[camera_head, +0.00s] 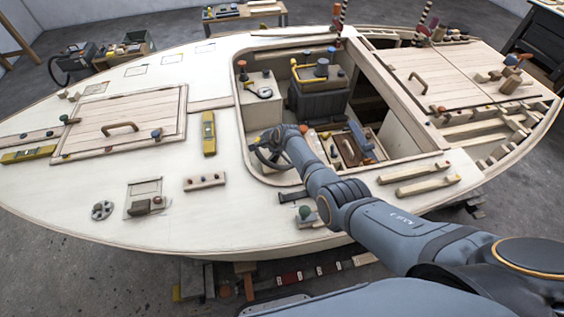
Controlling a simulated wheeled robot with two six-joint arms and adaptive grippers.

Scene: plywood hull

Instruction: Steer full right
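A dark steering wheel (265,158) sits at the left side of the cockpit opening in the plywood hull (240,222). Only part of its rim shows, because my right gripper and forearm cover the rest. My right gripper (272,143) is at the wheel, over its upper right part. The fingers are small and dark against the rim, so I cannot tell whether they are open or shut on it, or how far the wheel is turned. My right arm reaches in from the lower right. My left gripper is not in view.
The cockpit holds a dark box (318,97), and a blue-handled tool (361,140) lies on its right side. A hatch (118,124) and a yellow level (208,133) lie on the left deck. Wooden bars (428,185) lie right of my arm. The near left deck has free room.

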